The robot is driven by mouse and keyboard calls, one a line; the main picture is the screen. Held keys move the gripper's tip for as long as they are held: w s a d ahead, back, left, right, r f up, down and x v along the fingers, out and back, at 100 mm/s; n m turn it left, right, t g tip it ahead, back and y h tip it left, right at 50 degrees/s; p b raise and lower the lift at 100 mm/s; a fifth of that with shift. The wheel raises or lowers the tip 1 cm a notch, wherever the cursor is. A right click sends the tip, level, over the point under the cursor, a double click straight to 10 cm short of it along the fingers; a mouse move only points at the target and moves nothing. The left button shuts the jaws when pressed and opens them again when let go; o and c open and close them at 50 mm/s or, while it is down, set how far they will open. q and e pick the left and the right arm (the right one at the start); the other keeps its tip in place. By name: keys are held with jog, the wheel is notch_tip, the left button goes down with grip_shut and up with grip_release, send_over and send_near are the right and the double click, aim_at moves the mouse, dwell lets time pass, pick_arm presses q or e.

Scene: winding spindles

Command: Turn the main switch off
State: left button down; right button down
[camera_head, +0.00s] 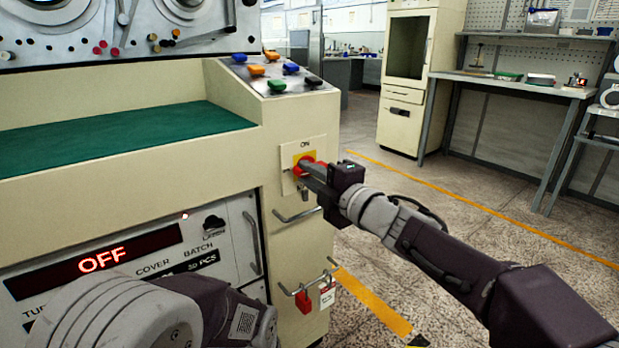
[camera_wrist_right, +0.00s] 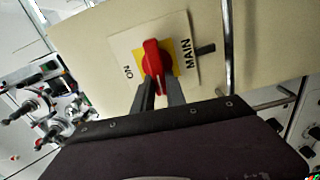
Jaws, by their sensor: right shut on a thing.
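The main switch is a red rotary handle (camera_head: 304,164) on a yellow square, set in a pale plate (camera_head: 289,184) marked ON at the top, on the machine's cream end panel. In the right wrist view the red handle (camera_wrist_right: 152,60) lies crosswise to the line from the word ON to the word MAIN. My right gripper (camera_head: 312,168) is shut on the handle, with one finger on each side of it (camera_wrist_right: 160,88). The fingers hide part of the handle in the head view. My left arm shows at the bottom left, but its gripper is out of sight.
A display (camera_head: 97,263) on the machine reads OFF. A metal handle (camera_head: 297,215) sits below the switch. A rail lower down carries a red padlock (camera_head: 304,301) and a tag (camera_head: 327,294). Coloured buttons (camera_head: 272,70) are above. Floor to the right is open.

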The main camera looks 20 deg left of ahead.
jog(key=shift+f+n, duration=0.1)
jog(key=shift+n, duration=0.4)
jog(key=c, duration=1.4)
grip_release()
jog(key=shift+o, duration=0.2)
jog(key=p+v, duration=0.2)
jog(key=v, duration=0.7)
